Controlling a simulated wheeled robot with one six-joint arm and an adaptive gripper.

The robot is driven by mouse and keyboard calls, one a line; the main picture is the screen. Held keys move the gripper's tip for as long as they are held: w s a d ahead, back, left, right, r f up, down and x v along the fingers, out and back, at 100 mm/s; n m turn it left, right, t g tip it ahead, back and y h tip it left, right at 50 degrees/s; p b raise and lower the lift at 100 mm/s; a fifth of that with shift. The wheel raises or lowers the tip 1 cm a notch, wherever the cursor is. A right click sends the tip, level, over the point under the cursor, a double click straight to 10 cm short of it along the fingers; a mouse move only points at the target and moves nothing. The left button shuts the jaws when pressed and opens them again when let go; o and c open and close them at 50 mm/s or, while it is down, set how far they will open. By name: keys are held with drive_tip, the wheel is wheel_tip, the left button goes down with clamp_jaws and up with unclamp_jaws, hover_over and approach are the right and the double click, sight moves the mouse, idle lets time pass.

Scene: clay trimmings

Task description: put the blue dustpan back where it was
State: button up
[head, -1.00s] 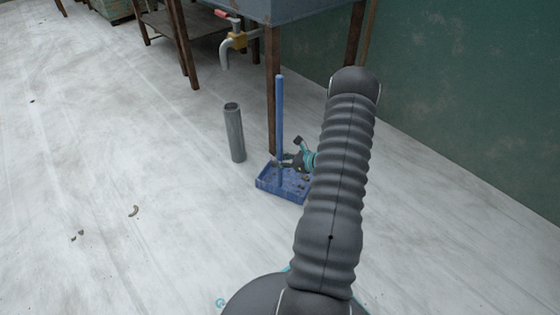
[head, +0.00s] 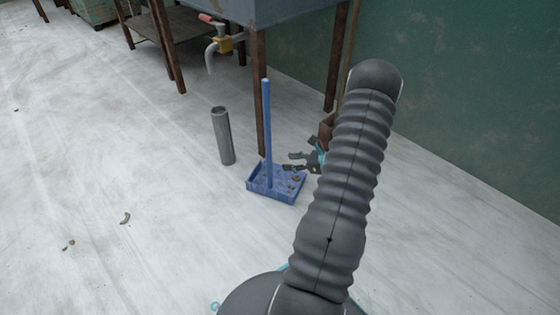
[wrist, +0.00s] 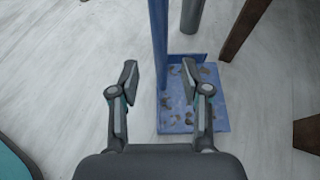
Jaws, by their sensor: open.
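The blue dustpan (head: 262,189) stands on the floor with its long blue handle (head: 266,125) upright. Several brown clay trimmings lie in its pan. In the wrist view the dustpan (wrist: 177,124) lies beyond and between my fingers, its handle (wrist: 158,40) rising toward the top of the picture. My gripper (head: 292,160) is open and empty beside the handle, to its right in the head view, and apart from it. It also shows in the wrist view (wrist: 160,75). My arm hides part of the area right of the pan.
A grey pipe (head: 223,137) stands upright left of the dustpan. A sink (head: 285,8) on brown legs (head: 259,95) stands behind it, with a tap at its left. Loose trimmings (head: 125,218) lie on open floor at the left.

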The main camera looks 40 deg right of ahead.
drive_tip(key=s+a+r+n+g+y, duration=0.1)
drive_tip(key=a+r+n+g, duration=0.7)
drive_tip(key=a+r+n, duration=1.1)
drive_tip(key=s+a+r+n+t+h, duration=0.1)
drive_tip(key=s+a+r+n+h, duration=0.6)
drive_tip(key=s+a+r+n, duration=0.4)
drive_tip(key=s+a+r, duration=0.4)
drive_tip(key=s+a, duration=0.1)
drive_tip(key=s, duration=0.1)
drive_tip(key=shift+s+a+r+n+t, duration=0.25)
drive_tip(key=shift+s+r+n+t, duration=0.05)
drive_tip(key=shift+s, duration=0.1)
drive_tip(key=shift+r, duration=0.1)
wheel_tip(320, 180, up, 8)
drive_tip(key=p, duration=0.8)
drive_tip(key=shift+f, duration=0.2)
